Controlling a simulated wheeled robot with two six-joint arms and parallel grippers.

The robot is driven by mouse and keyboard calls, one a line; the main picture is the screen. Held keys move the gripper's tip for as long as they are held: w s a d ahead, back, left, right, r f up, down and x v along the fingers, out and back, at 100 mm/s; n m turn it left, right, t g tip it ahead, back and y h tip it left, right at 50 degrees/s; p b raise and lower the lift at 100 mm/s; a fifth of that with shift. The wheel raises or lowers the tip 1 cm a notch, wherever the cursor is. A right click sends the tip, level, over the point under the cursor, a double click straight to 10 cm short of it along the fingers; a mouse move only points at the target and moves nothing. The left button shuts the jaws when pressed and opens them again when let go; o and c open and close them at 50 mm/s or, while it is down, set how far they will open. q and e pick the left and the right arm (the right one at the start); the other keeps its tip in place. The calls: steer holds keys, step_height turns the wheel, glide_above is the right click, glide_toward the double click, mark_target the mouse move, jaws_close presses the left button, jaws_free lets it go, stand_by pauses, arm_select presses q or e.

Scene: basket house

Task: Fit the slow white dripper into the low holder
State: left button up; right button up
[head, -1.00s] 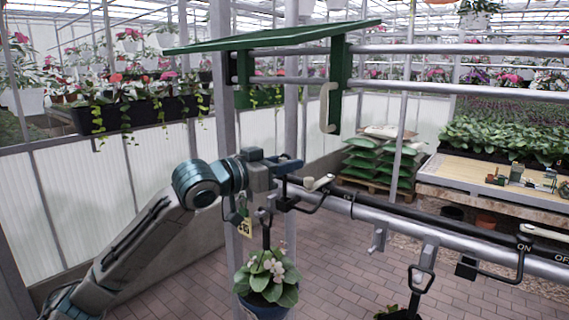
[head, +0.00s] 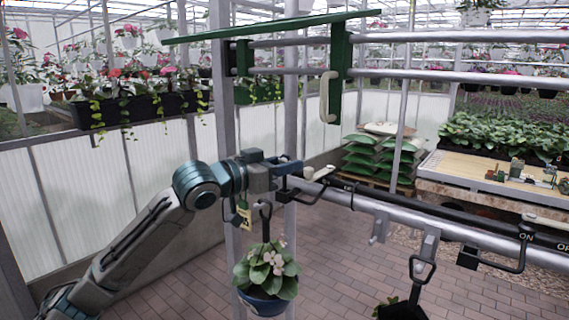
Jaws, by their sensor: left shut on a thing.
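My left gripper (head: 294,166) is shut just above the rail's left part. The thing between its fingers, by the task the slow white dripper, is too hidden to make out. A black bracket (head: 283,196), possibly the low holder, sits below the fingertips on a thin black arm. I cannot tell whether the held thing touches it. A cream valve lever (head: 321,173) is just right of the fingertips. A similar black bracket (head: 467,258) sits farther right on the rail. My right gripper is not in view.
The grey rail (head: 400,215) runs rightward. A potted flowering plant (head: 266,270) hangs below my gripper, near a yellow tag (head: 245,216). Another dark pot (head: 400,311) hangs to the right. A grey post (head: 227,110) and green bracket (head: 338,90) stand above.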

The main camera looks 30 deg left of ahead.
mark_target(284, 180)
arm_select(q)
steer(key=shift+f, duration=0.3)
steer(key=shift+f, duration=0.1)
steer(key=shift+f+b, duration=1.15)
steer(key=shift+f, duration=0.25)
steer(key=o, duration=0.8)
